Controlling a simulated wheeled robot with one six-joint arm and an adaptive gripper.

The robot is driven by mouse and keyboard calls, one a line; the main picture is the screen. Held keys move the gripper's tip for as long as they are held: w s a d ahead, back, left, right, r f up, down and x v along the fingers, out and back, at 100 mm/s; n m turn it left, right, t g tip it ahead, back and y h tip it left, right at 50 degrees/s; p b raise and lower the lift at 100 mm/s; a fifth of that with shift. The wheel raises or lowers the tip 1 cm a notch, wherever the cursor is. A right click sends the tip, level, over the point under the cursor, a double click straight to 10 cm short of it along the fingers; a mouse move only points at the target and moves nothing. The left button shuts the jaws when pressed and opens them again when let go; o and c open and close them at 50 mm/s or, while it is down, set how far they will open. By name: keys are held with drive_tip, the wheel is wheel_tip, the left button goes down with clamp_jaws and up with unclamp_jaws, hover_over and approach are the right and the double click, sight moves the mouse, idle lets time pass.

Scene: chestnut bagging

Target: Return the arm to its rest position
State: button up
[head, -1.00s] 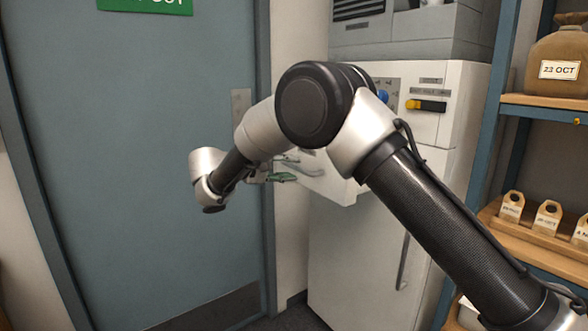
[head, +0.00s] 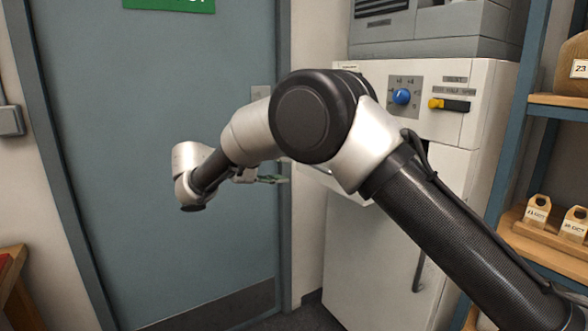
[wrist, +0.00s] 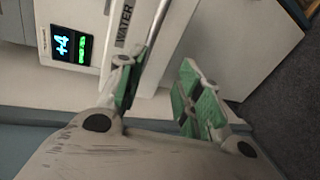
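My arm is stretched out and bent across the middle of the head view. My gripper (head: 272,179) shows small and partly hidden behind the arm, in front of the blue-grey door and left of the white cabinet. In the wrist view my gripper (wrist: 163,82) has its two green-padded fingers apart. Nothing shows between the fingers. The white cabinet (wrist: 220,45) lies beyond them.
The white cabinet (head: 375,245) has a blue knob (head: 401,96) and a yellow-and-black switch (head: 449,105). A display (wrist: 72,46) reads +4. The closed door (head: 150,100) fills the left. A shelf (head: 555,100) with tagged bags stands right, close to my arm.

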wheel_tip(320, 180, down, 7)
drive_tip(key=s+d+n+g+y, duration=0.1)
drive_tip(key=s+d+n, duration=0.1)
drive_tip(key=s+d+f+g+y, duration=0.2)
drive_tip(key=s+d+g, duration=0.25)
drive_tip(key=d, duration=0.45)
drive_tip(key=s+d+r+m+y, duration=0.3)
drive_tip(key=s+d, duration=0.6)
drive_tip(key=d, duration=0.2)
drive_tip(key=s+d+r+m+y, duration=0.3)
drive_tip(key=s+d+r+m, duration=0.1)
drive_tip(key=s+d, duration=0.6)
drive_tip(key=s+d+r+m+y, duration=0.3)
drive_tip(key=s+d, duration=0.6)
drive_tip(key=d, duration=0.5)
drive_tip(key=shift+s+r+m+t, duration=0.2)
drive_tip(key=shift+r+m+t, duration=0.1)
drive_tip(key=shift+r+t, duration=0.2)
